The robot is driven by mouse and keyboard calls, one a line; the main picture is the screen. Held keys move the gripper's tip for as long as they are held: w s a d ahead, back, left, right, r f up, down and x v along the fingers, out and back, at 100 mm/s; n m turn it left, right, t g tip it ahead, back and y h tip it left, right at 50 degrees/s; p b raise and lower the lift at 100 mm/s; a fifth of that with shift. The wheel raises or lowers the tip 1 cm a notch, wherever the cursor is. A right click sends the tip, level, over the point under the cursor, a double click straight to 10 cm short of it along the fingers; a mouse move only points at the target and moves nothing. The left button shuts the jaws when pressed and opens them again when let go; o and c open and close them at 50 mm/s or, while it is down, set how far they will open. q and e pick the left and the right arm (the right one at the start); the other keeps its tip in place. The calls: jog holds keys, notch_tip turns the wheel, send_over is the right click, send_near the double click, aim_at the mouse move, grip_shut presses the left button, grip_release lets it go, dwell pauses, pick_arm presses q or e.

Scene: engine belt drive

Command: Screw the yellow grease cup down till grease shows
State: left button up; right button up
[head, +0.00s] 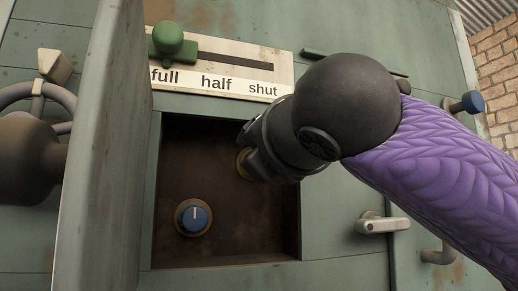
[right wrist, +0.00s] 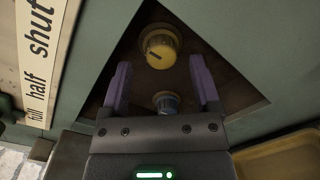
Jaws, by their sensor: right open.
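The yellow grease cup (right wrist: 160,47) is a round cap with a dark line on its face, set in a dark recess in the green panel. In the head view only a sliver of its edge (head: 242,163) shows behind my right gripper (head: 252,158). In the right wrist view my right gripper (right wrist: 160,63) is open, its two purple fingers apart and empty. The cup appears beyond the fingertips, roughly centred between them; I cannot tell the exact gap. No grease is visible. My left gripper is not in view.
A blue knob (head: 193,217) with a white mark sits lower left in the recess (head: 230,243). Above is a green slider (head: 170,42) at "full". A door-like panel (head: 105,150) stands out at left before a handwheel (head: 38,95). A lever handle (head: 382,224) protrudes at right.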

jog(key=shift+w, duration=0.7)
jog(key=shift+w+a, duration=0.15)
jog(key=c, duration=0.6)
grip_shut()
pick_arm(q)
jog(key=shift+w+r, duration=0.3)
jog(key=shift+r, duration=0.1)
